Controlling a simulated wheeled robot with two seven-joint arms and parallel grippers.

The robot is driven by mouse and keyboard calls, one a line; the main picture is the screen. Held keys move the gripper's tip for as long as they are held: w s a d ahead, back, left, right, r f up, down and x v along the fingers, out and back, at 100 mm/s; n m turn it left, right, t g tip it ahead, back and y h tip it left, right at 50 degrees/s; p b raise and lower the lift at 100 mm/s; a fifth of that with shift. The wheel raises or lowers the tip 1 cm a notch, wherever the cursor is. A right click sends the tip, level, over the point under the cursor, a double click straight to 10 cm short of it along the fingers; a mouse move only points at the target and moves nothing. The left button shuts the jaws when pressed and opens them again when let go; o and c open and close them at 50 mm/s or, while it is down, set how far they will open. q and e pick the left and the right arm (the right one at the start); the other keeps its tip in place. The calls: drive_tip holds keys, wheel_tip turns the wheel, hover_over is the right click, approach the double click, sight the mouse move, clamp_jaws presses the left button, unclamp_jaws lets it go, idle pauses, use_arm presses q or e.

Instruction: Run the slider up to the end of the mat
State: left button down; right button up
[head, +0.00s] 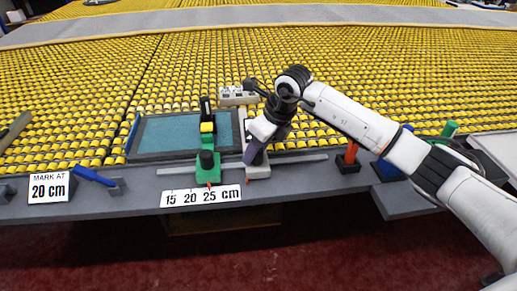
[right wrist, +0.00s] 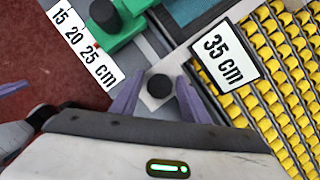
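A teal mat (head: 184,134) lies in a dark tray on the table. A green slider (head: 205,178) with a dark knob and yellow-topped post sits at the tray's front edge; part of it shows in the right wrist view (right wrist: 122,30). Right of it, a pale block (right wrist: 150,98) with a black knob (right wrist: 160,86) sits on the rail. My right gripper (right wrist: 161,76) is open, its purple fingers either side of the black knob with visible gaps. A purple tip (right wrist: 12,88) at that view's left edge looks like my left gripper; its opening is hidden.
Scale labels read 15 20 25 cm (head: 200,196) and 35 cm (right wrist: 224,61). A "mark at 20 cm" sign (head: 49,187) and a blue-handled tool (head: 94,177) stand left. Orange (head: 349,157) and green (head: 449,129) tools stand right. Yellow rollers (head: 75,85) fill the back.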

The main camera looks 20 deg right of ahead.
drive_tip(key=shift+o, duration=0.2)
drive_tip(key=shift+d+r, duration=0.1)
drive_tip(key=v, duration=1)
drive_tip(key=shift+b, duration=0.45)
idle(0.5)
